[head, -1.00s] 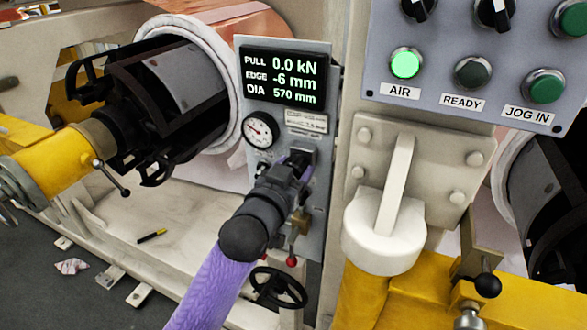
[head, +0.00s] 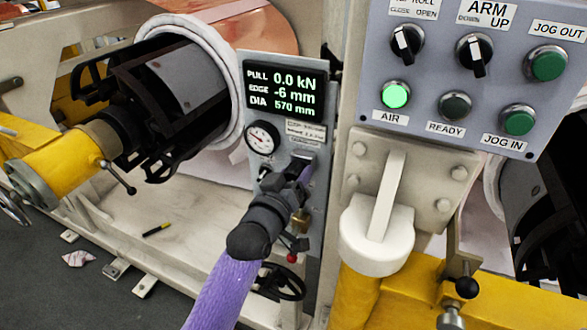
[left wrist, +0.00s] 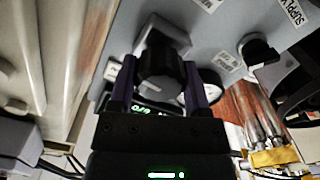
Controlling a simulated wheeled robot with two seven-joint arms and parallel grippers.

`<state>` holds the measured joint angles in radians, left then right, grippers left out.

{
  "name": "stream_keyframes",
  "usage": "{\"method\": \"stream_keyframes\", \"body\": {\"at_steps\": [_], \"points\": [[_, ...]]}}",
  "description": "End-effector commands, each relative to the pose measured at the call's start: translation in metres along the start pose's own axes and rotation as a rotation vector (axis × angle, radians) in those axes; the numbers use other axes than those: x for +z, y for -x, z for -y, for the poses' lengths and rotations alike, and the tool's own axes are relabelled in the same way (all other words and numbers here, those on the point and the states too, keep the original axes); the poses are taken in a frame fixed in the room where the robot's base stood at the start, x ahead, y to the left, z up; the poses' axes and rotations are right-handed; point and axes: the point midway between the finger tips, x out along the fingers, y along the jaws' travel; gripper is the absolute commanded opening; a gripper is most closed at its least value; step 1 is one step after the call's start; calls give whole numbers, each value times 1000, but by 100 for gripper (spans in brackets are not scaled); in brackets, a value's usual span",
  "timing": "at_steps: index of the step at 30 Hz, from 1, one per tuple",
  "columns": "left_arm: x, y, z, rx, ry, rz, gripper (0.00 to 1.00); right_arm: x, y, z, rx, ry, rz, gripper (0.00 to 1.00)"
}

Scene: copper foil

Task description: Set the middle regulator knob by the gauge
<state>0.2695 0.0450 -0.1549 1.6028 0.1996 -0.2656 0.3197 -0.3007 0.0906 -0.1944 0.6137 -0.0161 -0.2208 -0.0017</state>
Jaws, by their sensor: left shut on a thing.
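My left gripper (head: 297,182) reaches up from below on the purple arm to the grey regulator panel (head: 313,222). In the left wrist view its two purple fingers (left wrist: 161,88) are shut on a dark round knob (left wrist: 160,76), one on each side. In the head view the gripper hides this knob. The white round gauge (head: 262,138) sits above and left of the gripper, its dark needle too small to read. Another dark knob (left wrist: 256,50) stands to the right in the left wrist view. My right gripper is not in view.
A display (head: 283,87) above the gauge reads 0.0 kN, -6 mm, 570 mm. A brass piece (head: 301,217) and a handwheel (head: 279,283) sit below the gripper. A switch box (head: 455,80) and a pale bracket (head: 378,235) stand close on the right.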

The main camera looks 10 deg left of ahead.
Motion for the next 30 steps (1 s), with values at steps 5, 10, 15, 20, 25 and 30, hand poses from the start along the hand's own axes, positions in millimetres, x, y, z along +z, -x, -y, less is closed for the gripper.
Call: {"method": "stream_keyframes", "body": {"at_steps": [5,10,15,20,25,30], "points": [[-1,0,0,0,67,1,3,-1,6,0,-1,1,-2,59],[0,0,0,0,100,0,3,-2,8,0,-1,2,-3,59],[0,0,0,0,109,0,3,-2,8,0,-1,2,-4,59],[0,0,0,0,108,0,3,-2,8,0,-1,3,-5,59],[0,0,0,0,108,0,74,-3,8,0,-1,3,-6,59],[0,0,0,0,107,0,96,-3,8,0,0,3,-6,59]]}}
